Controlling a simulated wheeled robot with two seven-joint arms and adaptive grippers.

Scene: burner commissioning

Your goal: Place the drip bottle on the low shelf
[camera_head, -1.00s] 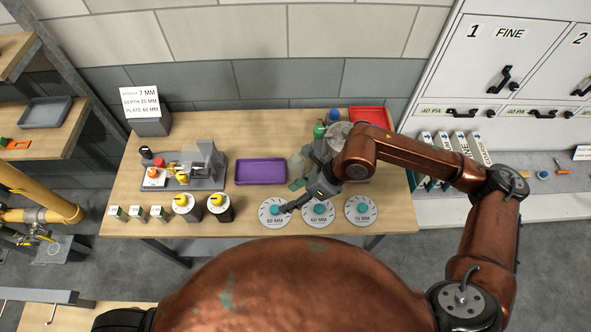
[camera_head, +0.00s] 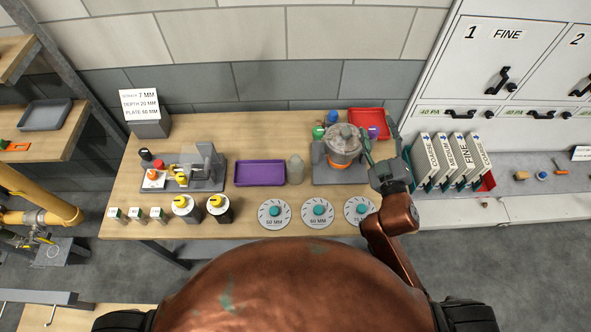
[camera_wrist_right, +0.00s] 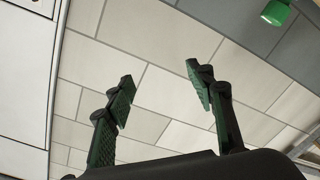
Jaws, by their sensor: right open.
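A small pale translucent bottle (camera_head: 295,170), which looks like the drip bottle, stands upright on the workbench (camera_head: 240,222) just right of the purple tray (camera_head: 260,173). My right gripper (camera_head: 381,143) is open and empty at the bench's right end, apart from the bottle and to its right. Which surface is the low shelf is unclear; a wooden rack shelf (camera_head: 60,142) shows at the left. My left gripper is not in view.
A machine with a clear round bowl (camera_head: 344,145) stands beside my right gripper, with a red tray (camera_head: 370,122) behind. Round numbered plates (camera_head: 274,214) line the front edge. Upright labelled boxes (camera_head: 450,160) stand on the grey ledge (camera_head: 525,185) at right.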

